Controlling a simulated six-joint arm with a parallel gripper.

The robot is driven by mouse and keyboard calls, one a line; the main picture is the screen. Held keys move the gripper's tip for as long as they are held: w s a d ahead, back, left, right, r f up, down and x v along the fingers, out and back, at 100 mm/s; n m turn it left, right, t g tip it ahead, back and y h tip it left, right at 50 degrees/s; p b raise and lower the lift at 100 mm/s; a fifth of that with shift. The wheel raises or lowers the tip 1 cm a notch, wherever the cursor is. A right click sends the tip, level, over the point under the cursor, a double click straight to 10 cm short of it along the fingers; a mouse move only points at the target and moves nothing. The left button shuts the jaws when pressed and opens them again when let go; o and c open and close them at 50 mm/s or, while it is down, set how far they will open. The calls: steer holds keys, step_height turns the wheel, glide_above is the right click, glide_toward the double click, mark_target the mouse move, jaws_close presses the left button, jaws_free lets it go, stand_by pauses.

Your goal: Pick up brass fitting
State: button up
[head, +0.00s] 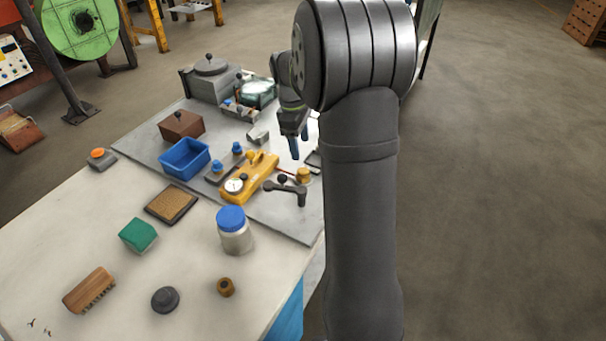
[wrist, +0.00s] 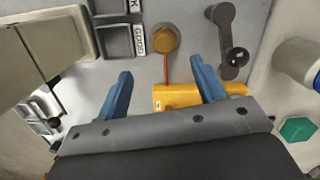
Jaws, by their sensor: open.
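A round brass-coloured piece (head: 303,175) stands at the right edge of the grey plate, beside the yellow gauge fixture (head: 262,168). In the wrist view the brass-coloured piece (wrist: 165,39) lies ahead of the fingertips, with a thin red rod running from it toward the yellow fixture (wrist: 175,97). A smaller brownish-brass piece with a dark hole (head: 226,287) sits at the table's front; I cannot tell which is the brass fitting. My gripper (head: 294,147) is above the plate, open and empty. Its two blue fingers (wrist: 160,68) are apart, short of the brass-coloured piece.
A dark crank handle (head: 285,189) lies close to the brass-coloured piece. A tray labelled GOOD (wrist: 117,40) is on its other side. A blue bin (head: 185,159), blue-lidded jar (head: 235,232), green block (head: 138,235) and brush (head: 89,290) stand farther off.

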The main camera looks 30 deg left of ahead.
mark_target(303, 170)
steer(key=f, duration=0.3)
steer(key=shift+d, duration=0.2)
steer(key=f, duration=0.4)
steer(key=shift+s+d, duration=0.3)
steer(key=shift+s, duration=0.05)
steer(key=shift+f, duration=0.6)
steer(key=c, duration=1.3)
steer(key=shift+o, duration=0.2)
steer(key=shift+w+r, duration=0.1)
